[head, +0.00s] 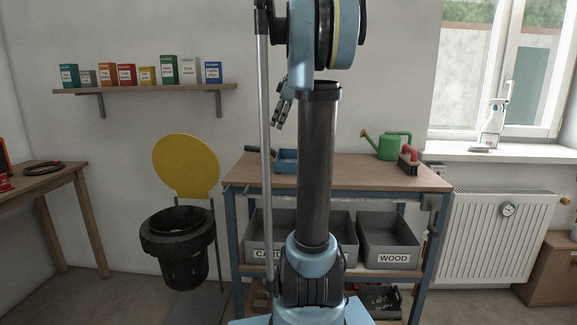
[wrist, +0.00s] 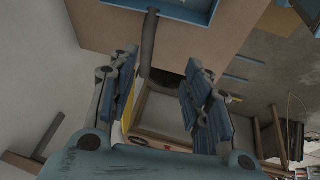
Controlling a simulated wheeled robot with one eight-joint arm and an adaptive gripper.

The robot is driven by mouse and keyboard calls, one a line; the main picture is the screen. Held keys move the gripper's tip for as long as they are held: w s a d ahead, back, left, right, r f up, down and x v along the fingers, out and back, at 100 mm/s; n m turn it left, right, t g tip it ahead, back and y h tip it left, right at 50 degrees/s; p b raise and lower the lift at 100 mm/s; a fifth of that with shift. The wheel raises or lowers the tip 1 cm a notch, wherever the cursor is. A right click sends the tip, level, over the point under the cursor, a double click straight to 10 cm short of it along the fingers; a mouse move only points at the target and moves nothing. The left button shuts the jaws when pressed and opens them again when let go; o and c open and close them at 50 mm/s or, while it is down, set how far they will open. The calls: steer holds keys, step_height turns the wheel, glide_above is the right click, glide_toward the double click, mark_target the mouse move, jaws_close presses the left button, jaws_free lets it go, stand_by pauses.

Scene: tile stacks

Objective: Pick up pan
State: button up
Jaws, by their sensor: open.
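The pan is a blue dustpan (head: 287,161) lying on the workbench top, partly hidden behind my arm in the head view. In the wrist view, part of the blue pan (wrist: 190,8) shows at the top edge, with its dark handle (wrist: 148,45) reaching down toward the space between my fingers. My gripper (head: 278,123) hangs above the bench near the pan in the head view. Its two fingers stand wide apart in the wrist view (wrist: 160,72), with nothing held between them. I cannot tell the exact gap between fingers and handle.
The workbench (head: 345,166) also holds a green watering can (head: 394,145) and a red brush (head: 409,160) at the right. Grey bins (head: 388,240) sit below. A black waste bin with a raised yellow lid (head: 186,166) stands left. A shelf (head: 145,89) with boxes is on the wall.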

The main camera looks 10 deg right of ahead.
steer(key=w+d+r, duration=0.1)
steer(key=w, duration=0.1)
steer(key=n, duration=0.1)
glide_toward(266, 151)
steer(key=w+f, duration=0.3)
steer(key=f, duration=0.1)
steer(key=shift+w+a+f, duration=0.1)
steer(key=shift+a, duration=0.3)
steer(key=shift+s+x, duration=0.15)
steer(key=shift+x, duration=1.25)
steer(key=shift+s+x, duration=0.2)
steer(key=shift+x, duration=1.25)
jaws_close()
